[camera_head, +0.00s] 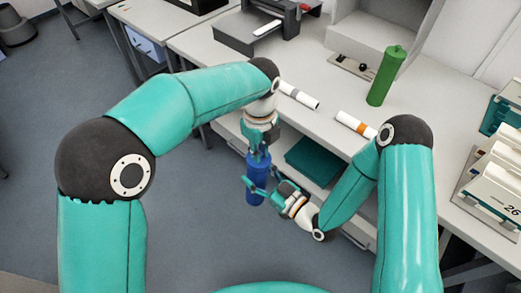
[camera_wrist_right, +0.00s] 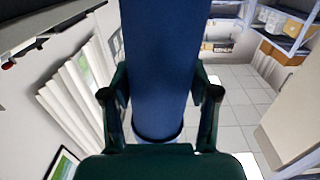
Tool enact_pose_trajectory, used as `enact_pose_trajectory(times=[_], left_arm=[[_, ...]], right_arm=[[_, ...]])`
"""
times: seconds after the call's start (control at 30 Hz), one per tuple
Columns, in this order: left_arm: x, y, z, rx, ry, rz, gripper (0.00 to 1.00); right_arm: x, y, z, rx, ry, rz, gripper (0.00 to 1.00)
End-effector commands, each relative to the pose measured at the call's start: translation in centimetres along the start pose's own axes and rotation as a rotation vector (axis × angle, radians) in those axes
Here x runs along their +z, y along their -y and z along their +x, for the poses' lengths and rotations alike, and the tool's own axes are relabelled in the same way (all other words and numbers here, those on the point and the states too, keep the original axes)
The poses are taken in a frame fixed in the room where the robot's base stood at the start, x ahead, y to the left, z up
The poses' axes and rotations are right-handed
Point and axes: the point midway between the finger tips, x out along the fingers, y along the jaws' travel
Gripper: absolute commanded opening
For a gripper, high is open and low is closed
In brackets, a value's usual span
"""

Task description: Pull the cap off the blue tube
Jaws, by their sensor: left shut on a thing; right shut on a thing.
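The blue tube (camera_head: 257,190) hangs upright in the air in front of the table's near edge. My left gripper (camera_head: 258,157) comes down from above and is shut on its top end. It hides most of that end, so I cannot tell where the cap meets the tube. My right gripper (camera_head: 264,188) reaches in from the lower right and is shut around the tube's body. In the right wrist view, the tube (camera_wrist_right: 160,70) runs down between the fingers of my right gripper (camera_wrist_right: 160,95), with a dark rim at its lower visible end.
A green tube (camera_head: 386,76) stands on the white table (camera_head: 335,90). Two white cylinders lie there, one with a dark band (camera_head: 299,95), one with an orange band (camera_head: 356,125). A teal box (camera_head: 314,160) sits on the shelf below. White-and-teal racks (camera_head: 492,175) stand at the right.

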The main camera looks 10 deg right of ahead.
Motion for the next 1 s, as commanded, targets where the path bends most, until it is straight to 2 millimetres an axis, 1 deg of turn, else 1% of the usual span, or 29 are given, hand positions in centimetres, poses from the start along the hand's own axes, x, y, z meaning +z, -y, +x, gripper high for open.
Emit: enact_pose_trajectory(times=[0.03,0.27,0.53,0.67,0.73,1.0], left_arm=[[-0.1,0.2,0.6,0.000,-0.003,0.002,0.00],[-0.1,0.2,0.4,-0.001,-0.002,0.002,0.00],[-0.1,0.4,-0.7,-0.003,-0.002,0.003,0.00],[-0.1,0.4,-0.8,-0.006,-0.001,0.002,0.00],[0.0,0.1,-0.5,0.004,-0.004,0.003,0.00],[0.0,0.2,-0.7,-0.001,-0.002,0.003,0.00]], right_arm=[[-0.9,0.5,0.1,-0.020,-0.027,-0.015,0.00],[-0.9,0.5,0.2,-0.019,-0.027,-0.015,0.00],[-0.8,0.6,0.1,-0.020,-0.025,-0.013,0.00],[-0.6,0.6,0.1,-0.022,-0.021,-0.011,0.00],[-0.6,0.6,0.1,-0.022,-0.019,-0.010,0.00],[-0.4,0.6,0.1,-0.022,-0.015,-0.007,0.00]])
